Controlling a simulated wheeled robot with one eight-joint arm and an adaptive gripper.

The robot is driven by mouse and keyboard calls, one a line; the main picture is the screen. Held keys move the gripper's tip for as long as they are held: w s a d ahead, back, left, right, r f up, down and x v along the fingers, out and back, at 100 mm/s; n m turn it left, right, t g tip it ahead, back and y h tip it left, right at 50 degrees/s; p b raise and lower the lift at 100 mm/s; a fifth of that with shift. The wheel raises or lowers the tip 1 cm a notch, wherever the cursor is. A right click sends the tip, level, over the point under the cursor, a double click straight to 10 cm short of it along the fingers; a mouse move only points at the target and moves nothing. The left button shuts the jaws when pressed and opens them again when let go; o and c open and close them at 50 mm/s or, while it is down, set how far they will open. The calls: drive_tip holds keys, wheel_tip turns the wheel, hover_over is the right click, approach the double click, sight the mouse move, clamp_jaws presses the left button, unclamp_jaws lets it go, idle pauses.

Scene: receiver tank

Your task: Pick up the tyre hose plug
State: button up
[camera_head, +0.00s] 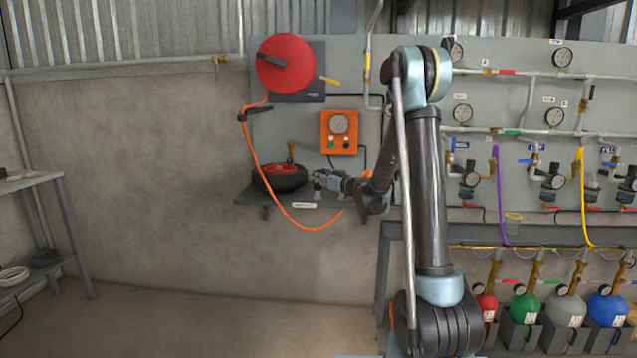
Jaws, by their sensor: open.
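My gripper (321,180) is at the end of my arm, low over the small wall shelf, pointing left towards the tyre. It is open and small in the picture. A small grey upright piece (317,190) shows at the fingertips; it may be the tyre hose plug, but I cannot tell whether the fingers touch it. The orange hose (262,168) hangs from the red reel (285,64), loops below the shelf and rises behind my gripper, where its end is hidden. The black tyre with a red hub (280,178) lies on the shelf, just left of my gripper.
The shelf (250,199) is narrow and carries a white label. An orange gauge box (340,132) is on the panel above it. Pipes, gauges and hoses fill the right, above coloured bottles (525,309). A grey rack (45,180) stands at the left. The floor between is clear.

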drive_tip(key=shift+x, duration=1.05)
clamp_jaws()
wheel_tip(320, 180, up, 10)
